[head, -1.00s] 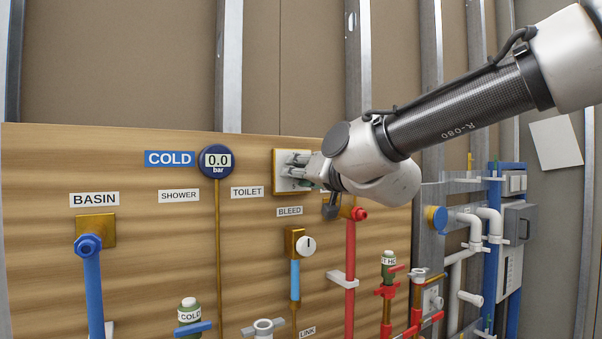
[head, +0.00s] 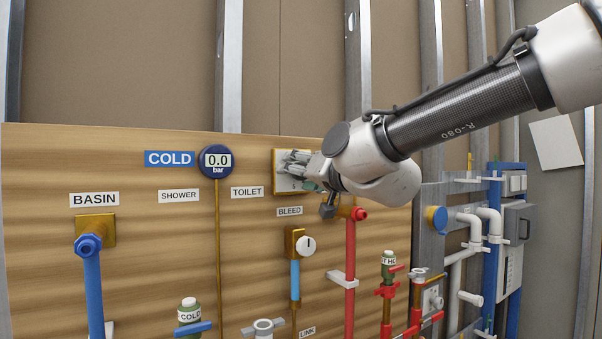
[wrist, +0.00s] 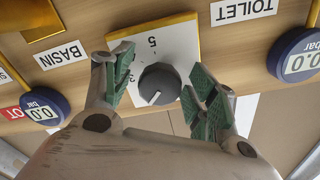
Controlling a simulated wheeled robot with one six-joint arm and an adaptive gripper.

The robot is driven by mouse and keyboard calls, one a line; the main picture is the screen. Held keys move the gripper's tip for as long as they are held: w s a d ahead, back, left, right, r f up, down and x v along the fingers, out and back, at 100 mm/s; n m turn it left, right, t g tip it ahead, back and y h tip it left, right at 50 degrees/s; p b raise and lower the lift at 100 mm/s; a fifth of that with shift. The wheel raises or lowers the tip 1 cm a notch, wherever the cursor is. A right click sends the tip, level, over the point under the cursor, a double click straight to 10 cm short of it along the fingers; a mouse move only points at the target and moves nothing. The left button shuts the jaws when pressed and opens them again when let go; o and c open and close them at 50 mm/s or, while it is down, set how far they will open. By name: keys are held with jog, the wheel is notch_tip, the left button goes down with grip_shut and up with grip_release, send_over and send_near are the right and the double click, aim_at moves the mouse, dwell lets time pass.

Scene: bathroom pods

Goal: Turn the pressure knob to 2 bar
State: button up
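The pressure knob (wrist: 160,82) is a dark grey round knob on a white plate (wrist: 178,40) with a yellow edge, in the wrist view. A white line on the knob points down and slightly left. My gripper (wrist: 159,72) is open, with one green-padded finger on each side of the knob. The right finger is close to it; whether it touches I cannot tell. A gap shows on the left. In the head view my gripper (head: 298,168) covers the knob and part of the plate (head: 283,184).
The blue COLD gauge (head: 217,161) reads 0.0 bar. A red-labelled HOT gauge (wrist: 42,108) also reads 0.0 in the wrist view. A bleed valve (head: 304,245) and a red pipe (head: 350,270) are below my gripper.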

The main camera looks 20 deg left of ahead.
jog(key=v, duration=1.2)
